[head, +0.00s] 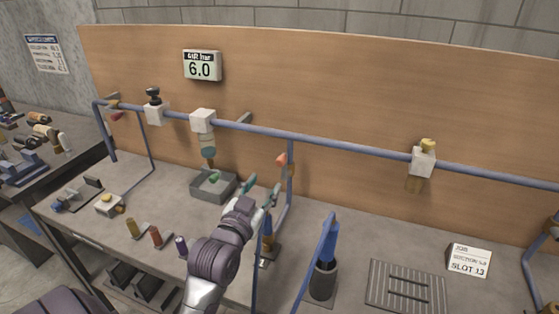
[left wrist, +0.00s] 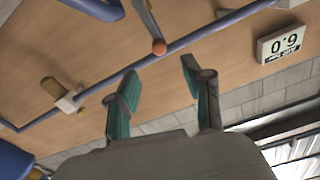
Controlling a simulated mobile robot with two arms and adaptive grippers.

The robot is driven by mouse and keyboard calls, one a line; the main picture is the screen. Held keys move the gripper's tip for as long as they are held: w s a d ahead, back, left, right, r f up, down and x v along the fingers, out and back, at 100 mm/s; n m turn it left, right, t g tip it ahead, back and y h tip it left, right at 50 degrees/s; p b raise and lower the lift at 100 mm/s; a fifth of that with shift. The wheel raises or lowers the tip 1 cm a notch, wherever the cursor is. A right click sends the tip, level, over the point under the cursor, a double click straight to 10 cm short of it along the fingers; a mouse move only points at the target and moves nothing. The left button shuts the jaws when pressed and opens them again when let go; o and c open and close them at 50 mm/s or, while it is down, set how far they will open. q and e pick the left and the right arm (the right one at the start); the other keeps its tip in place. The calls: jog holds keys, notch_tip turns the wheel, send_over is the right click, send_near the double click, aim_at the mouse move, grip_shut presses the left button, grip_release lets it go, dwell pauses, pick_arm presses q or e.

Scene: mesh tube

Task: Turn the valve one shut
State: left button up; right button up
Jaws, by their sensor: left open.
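A blue air pipe (head: 330,143) runs along the wooden back board. A lever with an orange-red knob (head: 282,158) sits by a vertical drop of this pipe; no valve number is readable. My left gripper (head: 262,190) is open and empty, below and left of the knob. In the left wrist view, the knob (left wrist: 159,47) shows at the end of a grey lever, lying beyond the two teal fingertips (left wrist: 160,77) and sideways between them. No contact is visible. A second red handle (head: 117,117) sits at the pipe's left end. My right gripper is not in view.
A gauge (head: 202,66) reads 6.0. A grey tray (head: 199,190) stands under a white filter block (head: 203,120). A blue-handled tool stands in a dark holder (head: 322,280) to the right.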

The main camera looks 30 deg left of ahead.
aim_at(279, 164)
pick_arm(q)
jog(key=p+x, duration=0.2)
jog(key=x, duration=0.8)
jog(key=shift+d, duration=0.1)
jog(key=shift+w+f, duration=0.1)
jog(key=shift+w, duration=0.45)
grip_shut()
